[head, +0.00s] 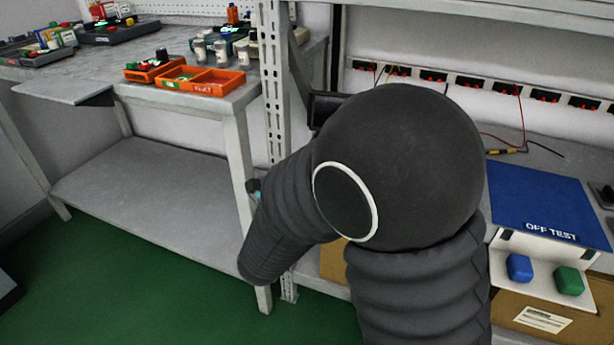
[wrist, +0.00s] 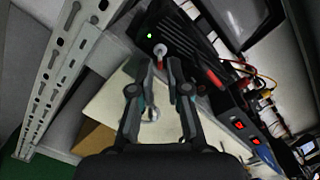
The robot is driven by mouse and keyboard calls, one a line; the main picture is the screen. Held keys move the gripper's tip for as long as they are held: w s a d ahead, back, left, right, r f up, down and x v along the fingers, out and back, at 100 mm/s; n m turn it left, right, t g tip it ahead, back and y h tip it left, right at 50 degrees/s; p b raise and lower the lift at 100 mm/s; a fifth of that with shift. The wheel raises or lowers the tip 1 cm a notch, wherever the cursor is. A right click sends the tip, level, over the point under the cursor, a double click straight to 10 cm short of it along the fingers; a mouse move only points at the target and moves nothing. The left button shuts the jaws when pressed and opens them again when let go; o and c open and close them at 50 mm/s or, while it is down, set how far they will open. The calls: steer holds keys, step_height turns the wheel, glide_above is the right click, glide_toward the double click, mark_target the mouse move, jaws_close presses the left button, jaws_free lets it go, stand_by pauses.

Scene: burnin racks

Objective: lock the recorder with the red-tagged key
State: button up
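In the wrist view, the two fingers of my gripper (wrist: 160,66) point at the front of a black box with a small green light, which looks like the recorder (wrist: 172,28). A small silver round piece (wrist: 160,50) shows at the fingertips; I cannot tell whether it is a key or the lock, or whether the fingers touch it. Another small silver piece (wrist: 152,114) shows between the fingers lower down. A red piece (wrist: 214,78) lies right of the fingers; I cannot tell whether it is a tag. In the head view, my own arm hides the gripper and most of the recorder.
A perforated metal rack post (wrist: 55,85) stands left of the gripper. Red-lit switches (wrist: 238,124) and cables are at the right. In the head view, a blue OFF TEST mat (head: 535,200) lies at the right, and orange trays (head: 215,82) stand on the left bench.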

steer(key=v, duration=0.8)
steer(key=shift+s, duration=0.15)
steer(key=shift+a, duration=0.1)
